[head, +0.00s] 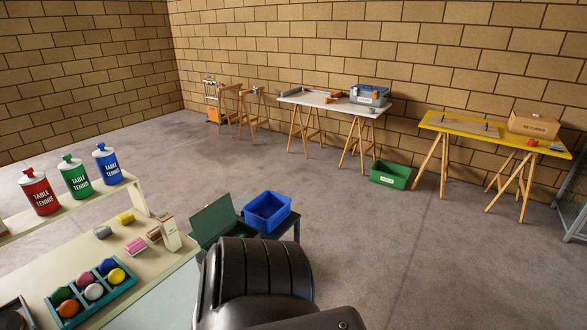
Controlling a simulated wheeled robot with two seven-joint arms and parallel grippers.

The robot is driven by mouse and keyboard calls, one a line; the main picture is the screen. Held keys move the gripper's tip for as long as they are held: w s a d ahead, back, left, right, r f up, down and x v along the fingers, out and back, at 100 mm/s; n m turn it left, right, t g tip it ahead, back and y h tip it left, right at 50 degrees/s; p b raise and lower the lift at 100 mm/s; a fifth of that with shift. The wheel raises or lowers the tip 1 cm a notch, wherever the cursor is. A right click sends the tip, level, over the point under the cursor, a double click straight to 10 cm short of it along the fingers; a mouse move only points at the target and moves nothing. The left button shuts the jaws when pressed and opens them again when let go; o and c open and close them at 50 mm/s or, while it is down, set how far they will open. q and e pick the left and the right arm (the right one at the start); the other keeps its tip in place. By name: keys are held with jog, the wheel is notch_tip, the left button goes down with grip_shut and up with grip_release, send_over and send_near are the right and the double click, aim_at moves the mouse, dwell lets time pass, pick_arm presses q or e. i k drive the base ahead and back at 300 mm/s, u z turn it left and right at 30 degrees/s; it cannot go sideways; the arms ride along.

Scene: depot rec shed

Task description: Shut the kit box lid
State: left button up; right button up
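A dark green box with its lid (214,220) raised stands at the lower middle, beside a blue bin; it appears to be the kit box. The lid stands up and leans back on the box's left side. The box body is partly hidden behind a large black ribbed part of my arm in the foreground, so little of its inside shows. Neither of my grippers shows in the head view.
The blue bin (282,225) sits on a dark stand right of the box. A bench (60,258) at left holds a teal ball tray (125,288), a carton (171,236) and several table tennis bottles. A green crate (374,180) lies on the open floor beyond.

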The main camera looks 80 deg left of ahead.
aim_at(211, 221)
jog(key=u, duration=1.8)
jog(key=i, duration=5.75)
jog(key=u, duration=2.9)
jog(key=i, duration=3)
